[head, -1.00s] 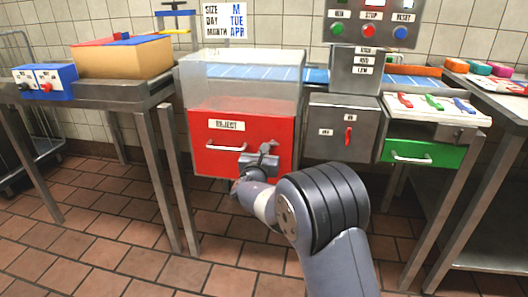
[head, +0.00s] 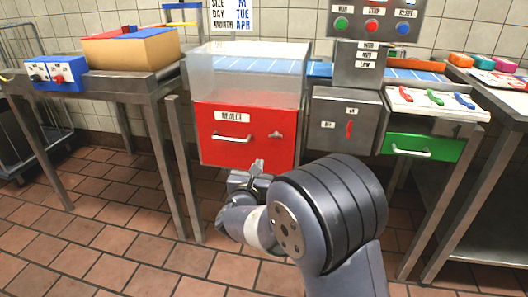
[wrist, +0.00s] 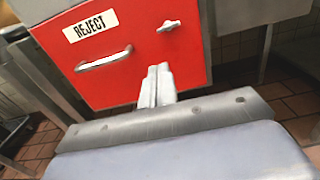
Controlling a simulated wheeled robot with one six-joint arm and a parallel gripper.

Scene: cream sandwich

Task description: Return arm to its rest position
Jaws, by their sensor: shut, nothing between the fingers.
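My gripper (head: 257,168) is in front of the lower part of the red reject drawer (head: 220,150), apart from its handle. In the wrist view my gripper's fingers (wrist: 157,82) are together with nothing between them, and the red drawer (wrist: 140,72) with its "REJECT" label and handle fills the area beyond. My arm is folded low in front of the drawer, above the tiled floor. The drawer front appears shut under a clear bin (head: 245,75).
A grey cabinet (head: 343,110) with a red switch and a green drawer (head: 423,147) stand to the right. A left table (head: 110,93) holds a box (head: 130,50) and a blue control box (head: 55,72). The tiled floor (head: 130,215) at left front is clear.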

